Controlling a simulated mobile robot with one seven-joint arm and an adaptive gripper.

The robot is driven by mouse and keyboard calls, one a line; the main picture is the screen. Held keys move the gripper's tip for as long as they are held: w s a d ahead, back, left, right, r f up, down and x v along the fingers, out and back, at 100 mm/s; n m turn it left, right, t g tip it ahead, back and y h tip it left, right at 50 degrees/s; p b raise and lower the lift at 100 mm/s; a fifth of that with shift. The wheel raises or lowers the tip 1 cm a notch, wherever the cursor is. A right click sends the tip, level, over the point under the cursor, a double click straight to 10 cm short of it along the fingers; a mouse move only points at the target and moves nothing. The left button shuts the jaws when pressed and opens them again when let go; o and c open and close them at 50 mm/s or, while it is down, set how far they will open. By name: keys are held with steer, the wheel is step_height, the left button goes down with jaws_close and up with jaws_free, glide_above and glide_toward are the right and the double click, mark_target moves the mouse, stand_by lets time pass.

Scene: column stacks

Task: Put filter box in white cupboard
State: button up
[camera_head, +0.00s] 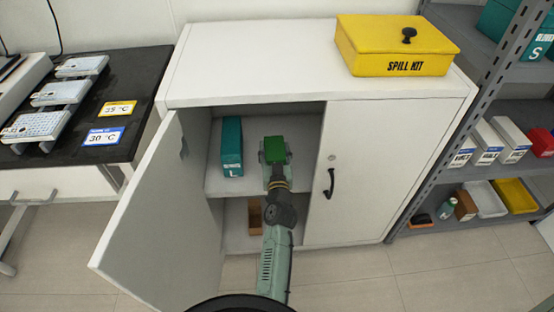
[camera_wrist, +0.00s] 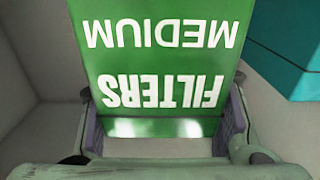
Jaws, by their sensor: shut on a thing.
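The green filter box (camera_head: 275,149) is held in my gripper (camera_head: 274,160) inside the white cupboard (camera_head: 390,165), at the upper shelf (camera_head: 245,187). In the wrist view the box (camera_wrist: 160,60) shows the upside-down words "FILTERS MEDIUM". Both fingers of my gripper (camera_wrist: 163,128) press on its sides. The cupboard's left door (camera_head: 143,225) stands wide open, and its right door is shut. I cannot tell whether the box touches the shelf.
A teal box (camera_head: 232,147) marked L stands on the same shelf, left of the green box. A brown box (camera_head: 255,215) is on the lower level. A yellow spill kit (camera_head: 395,50) sits on the cupboard top. A grey rack (camera_head: 480,110) stands at right, a black bench (camera_head: 95,115) at left.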

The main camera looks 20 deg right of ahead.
steer(key=shift+f+b, duration=0.8)
steer(key=shift+f, duration=1.05)
steer(key=shift+f, duration=0.2)
steer(key=o, duration=1.2)
steer(key=shift+r, duration=0.15)
